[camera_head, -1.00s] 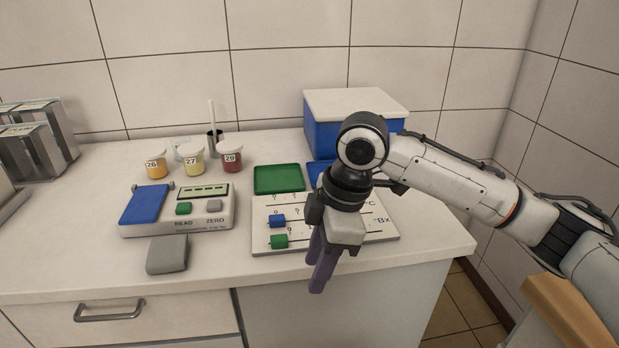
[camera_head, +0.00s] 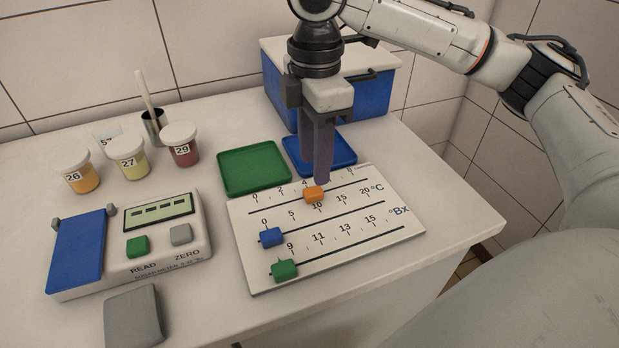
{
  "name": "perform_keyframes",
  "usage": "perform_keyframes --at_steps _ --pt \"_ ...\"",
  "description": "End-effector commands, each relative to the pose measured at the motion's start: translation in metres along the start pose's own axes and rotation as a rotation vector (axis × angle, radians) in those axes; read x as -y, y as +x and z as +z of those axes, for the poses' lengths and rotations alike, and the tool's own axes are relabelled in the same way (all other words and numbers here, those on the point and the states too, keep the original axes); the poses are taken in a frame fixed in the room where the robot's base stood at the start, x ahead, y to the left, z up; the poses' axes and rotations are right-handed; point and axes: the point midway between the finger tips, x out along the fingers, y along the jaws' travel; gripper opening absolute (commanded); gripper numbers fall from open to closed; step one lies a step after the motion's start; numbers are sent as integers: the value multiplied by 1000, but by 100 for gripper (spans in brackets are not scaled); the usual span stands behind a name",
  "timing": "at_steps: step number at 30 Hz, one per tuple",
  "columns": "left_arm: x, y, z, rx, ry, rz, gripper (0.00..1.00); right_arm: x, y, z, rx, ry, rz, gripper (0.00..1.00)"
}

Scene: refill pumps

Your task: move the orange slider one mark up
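The orange slider (camera_head: 315,194) sits on the top scale line of the white slider board (camera_head: 340,250), near the figure 4. My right gripper (camera_head: 322,180) points down just behind the orange slider, its purple-grey fingertips very near or touching it. One finger lines up in front of the other, so I cannot tell the gap between them or the contact. The blue slider (camera_head: 271,237) is at the left end of the °C line. The green slider (camera_head: 285,270) is at the left end of the °Bx line. My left gripper is not in view.
A green tray (camera_head: 226,183) and a blue tray (camera_head: 346,148) lie behind the board. A blue box with a white lid (camera_head: 375,94) stands at the back. The meter (camera_head: 190,245), a grey block (camera_head: 134,316) and lidded cups (camera_head: 128,159) are left.

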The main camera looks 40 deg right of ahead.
Motion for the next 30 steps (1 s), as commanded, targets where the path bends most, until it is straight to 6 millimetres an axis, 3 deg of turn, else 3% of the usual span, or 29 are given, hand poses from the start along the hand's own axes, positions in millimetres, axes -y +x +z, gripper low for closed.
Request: perform_keyframes --at_steps 3,9,21,23,28,30 --pt "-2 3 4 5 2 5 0 0 26 1 2 1 -2 38" --pt "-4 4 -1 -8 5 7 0 0 52 0 0 0 0 38" --pt "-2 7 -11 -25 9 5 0 0 61 0 0 0 2 38" --pt "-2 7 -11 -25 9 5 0 0 61 0 0 0 2 31" --pt "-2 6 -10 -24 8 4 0 0 61 0 -1 0 1 2" --pt "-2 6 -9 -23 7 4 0 0 61 0 -1 0 1 0"
